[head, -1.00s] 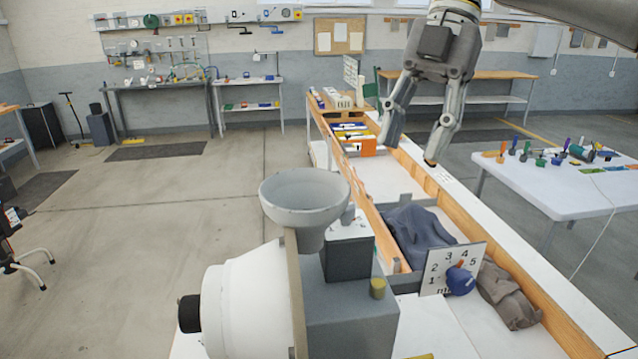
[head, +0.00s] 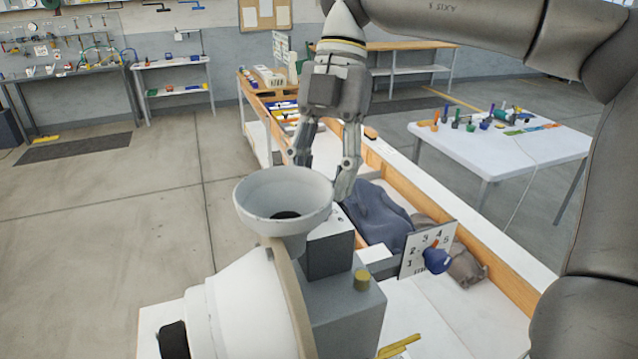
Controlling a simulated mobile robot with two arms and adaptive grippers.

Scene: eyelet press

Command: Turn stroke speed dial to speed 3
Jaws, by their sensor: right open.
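The stroke speed dial (head: 437,260) is a blue knob with an orange-red pointer, on a white plate (head: 412,266) marked with numbers 1 to 5. The plate stands at the right of the grey press (head: 345,312). The pointer seems to lie toward the upper numbers, but I cannot tell which one exactly. My right gripper (head: 322,190) is open and empty, pointing down behind the press's pale funnel bowl (head: 284,205), to the left of and beyond the dial, apart from it. My left gripper is not in view.
Dark blue cloth (head: 372,213) and grey-brown cloth (head: 466,268) lie in the wood-edged bench tray behind the dial. A white table (head: 500,140) with coloured tools stands at right.

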